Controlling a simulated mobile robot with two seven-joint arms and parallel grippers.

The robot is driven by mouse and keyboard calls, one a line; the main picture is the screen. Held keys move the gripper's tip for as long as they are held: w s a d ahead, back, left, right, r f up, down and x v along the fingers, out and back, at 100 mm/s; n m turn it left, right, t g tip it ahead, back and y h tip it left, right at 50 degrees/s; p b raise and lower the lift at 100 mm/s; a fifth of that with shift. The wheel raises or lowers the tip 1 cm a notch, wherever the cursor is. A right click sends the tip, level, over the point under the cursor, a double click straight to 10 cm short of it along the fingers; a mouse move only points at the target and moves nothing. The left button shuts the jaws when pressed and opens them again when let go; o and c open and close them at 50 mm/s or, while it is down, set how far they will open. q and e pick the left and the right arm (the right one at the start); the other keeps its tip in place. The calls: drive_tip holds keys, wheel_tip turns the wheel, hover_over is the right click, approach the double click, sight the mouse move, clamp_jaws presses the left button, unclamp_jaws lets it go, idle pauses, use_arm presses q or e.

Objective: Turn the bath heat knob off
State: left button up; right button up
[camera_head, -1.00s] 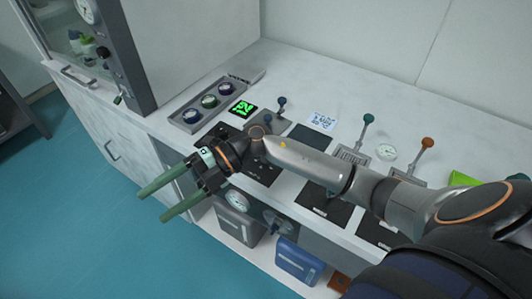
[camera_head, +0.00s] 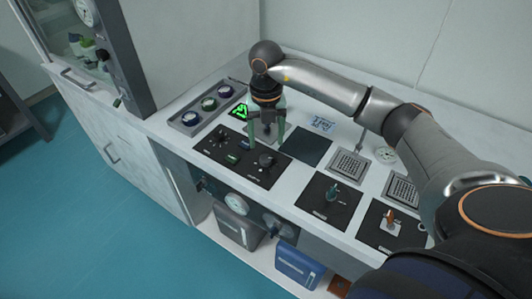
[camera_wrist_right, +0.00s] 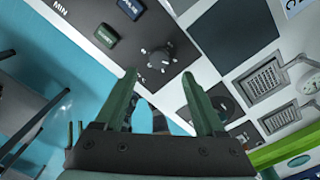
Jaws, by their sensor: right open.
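A black control panel (camera_head: 215,152) lies on the white bench. A round black knob (camera_head: 267,160) sits on its right part, and the knob also shows in the right wrist view (camera_wrist_right: 161,57) with tick marks around it. I cannot read which label belongs to it. My right gripper (camera_head: 266,144) points down over the panel's far right part, close to the knob. Its green fingers are open and empty; in the right wrist view the knob appears just beyond the gap between the fingertips (camera_wrist_right: 160,78). My left gripper is not in view.
Green and blue buttons (camera_wrist_right: 106,36) are beside the knob. More lever panels (camera_head: 330,200) lie to the right.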

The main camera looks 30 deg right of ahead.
sight(266, 158)
wheel_tip(266, 158, down, 7)
drive_tip(key=shift+r, duration=0.2)
clamp_jaws()
idle(0.7)
